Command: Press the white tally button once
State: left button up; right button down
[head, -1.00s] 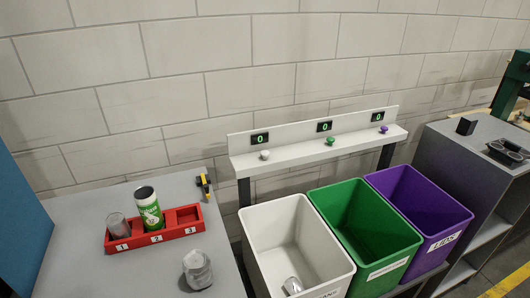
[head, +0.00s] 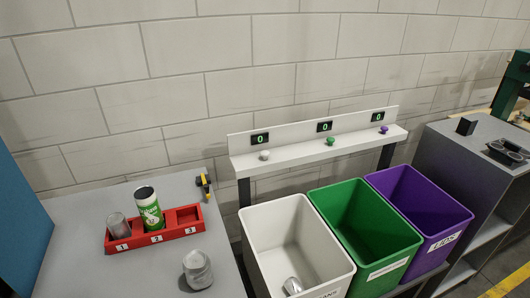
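The white tally button (head: 264,155) sits at the left end of a white shelf (head: 310,150) against the wall. The counter display (head: 260,139) above it reads 0. A green button (head: 331,141) and a purple button (head: 384,130) stand further right on the same shelf, and their displays also read 0. Below the white button is a white bin (head: 262,225) with a silver can (head: 293,286) lying inside. Neither of my grippers shows in the head view.
A grey table (head: 80,240) at left holds a red numbered rack (head: 184,233) with a plain can in slot 1, a green can (head: 149,212) in slot 2 and slot 3 empty. Another can (head: 197,269) stands in front. Green (head: 390,272) and purple bins (head: 440,245) stand right.

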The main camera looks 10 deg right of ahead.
aim_at(264, 154)
jog(key=i+l+u, duration=0.15)
jog(key=l, duration=0.5)
jog(key=l+u, duration=0.1)
jog(key=l, duration=0.5)
